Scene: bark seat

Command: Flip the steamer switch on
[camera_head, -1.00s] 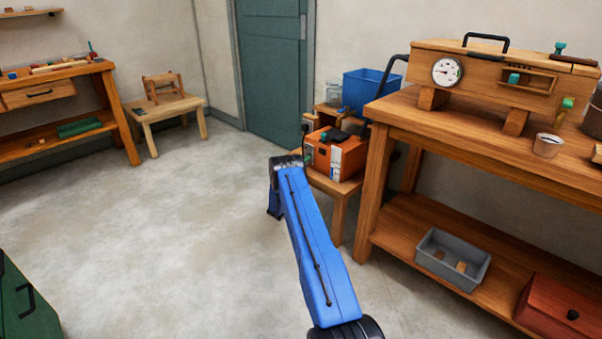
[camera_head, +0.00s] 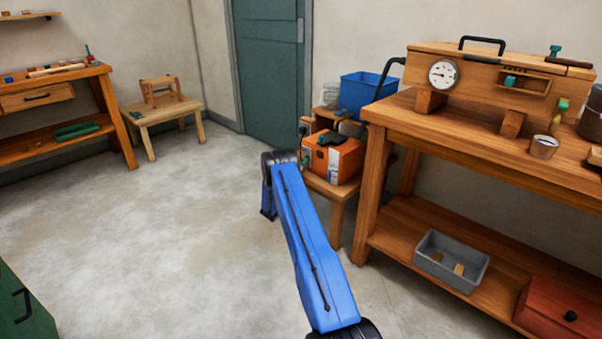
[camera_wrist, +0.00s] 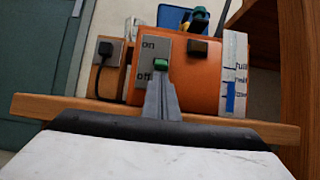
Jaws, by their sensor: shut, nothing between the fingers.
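The orange steamer (camera_head: 347,162) stands on a low wooden stand beside the workbench. In the wrist view its orange front (camera_wrist: 205,75) fills the middle. A grey plate on it reads "on" at the top and "off" lower down. The green switch (camera_wrist: 161,65) sits low on this plate, beside the "off" label. My gripper (camera_wrist: 160,83) is shut and empty, its tips just below the green switch and overlapping its lower edge in the picture. I cannot tell whether they touch. In the head view my blue arm hides the gripper.
A black plug and cord (camera_wrist: 104,50) are left of the steamer. A white gauge strip (camera_wrist: 233,75) with a blue mark is on its right. The wooden workbench (camera_head: 374,190) stands close on the right. A blue bin (camera_head: 365,92) is behind. Open floor lies left.

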